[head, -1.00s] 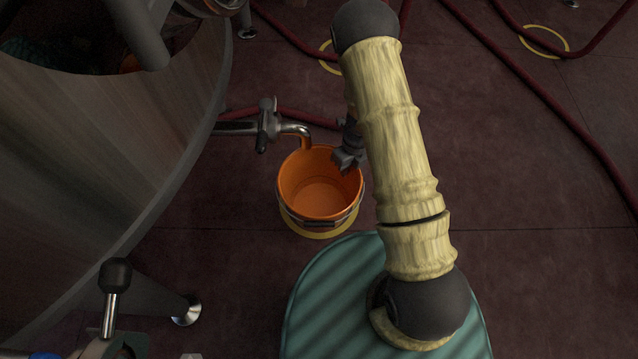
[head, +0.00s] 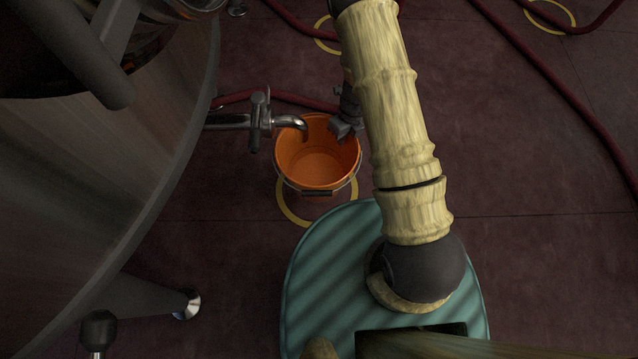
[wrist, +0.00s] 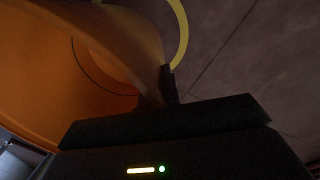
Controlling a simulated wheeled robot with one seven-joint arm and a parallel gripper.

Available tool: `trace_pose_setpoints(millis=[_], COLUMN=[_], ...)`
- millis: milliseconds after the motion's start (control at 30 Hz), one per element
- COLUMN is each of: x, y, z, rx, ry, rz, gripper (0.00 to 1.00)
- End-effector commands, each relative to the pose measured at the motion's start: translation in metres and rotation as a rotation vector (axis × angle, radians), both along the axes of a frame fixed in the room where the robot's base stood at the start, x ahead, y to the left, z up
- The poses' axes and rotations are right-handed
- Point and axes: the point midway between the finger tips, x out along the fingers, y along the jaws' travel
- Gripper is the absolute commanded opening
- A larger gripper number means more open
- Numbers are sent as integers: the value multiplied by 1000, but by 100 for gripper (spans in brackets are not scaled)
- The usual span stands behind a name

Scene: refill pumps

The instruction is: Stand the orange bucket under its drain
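The orange bucket (head: 318,170) is upright or nearly so, with its open mouth facing the head camera. The metal drain tap (head: 262,122) comes from the vat at the left, and its curved spout end overlaps the bucket's far left rim. A yellow ring (head: 290,213) on the floor shows past the bucket's near side. My gripper (head: 345,130) is at the bucket's far right rim. In the wrist view its fingers (wrist: 160,92) are shut on the bucket wall (wrist: 110,45). I cannot tell whether the bucket's base touches the floor.
The big vat (head: 90,180) fills the left, with a leg and metal foot (head: 187,305) at lower left. Red hoses (head: 560,110) cross the floor, one behind the bucket. Other yellow rings (head: 549,14) lie farther off. The floor at right is mostly clear.

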Motion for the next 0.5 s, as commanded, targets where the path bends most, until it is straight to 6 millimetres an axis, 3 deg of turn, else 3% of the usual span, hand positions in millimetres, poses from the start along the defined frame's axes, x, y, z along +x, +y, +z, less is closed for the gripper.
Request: trace_pose_setpoints(millis=[333,500], x=[-1,0], y=[4,4], z=[-54,-63], rx=[1,1], ry=[1,0], rz=[5,6], gripper=[0,0])
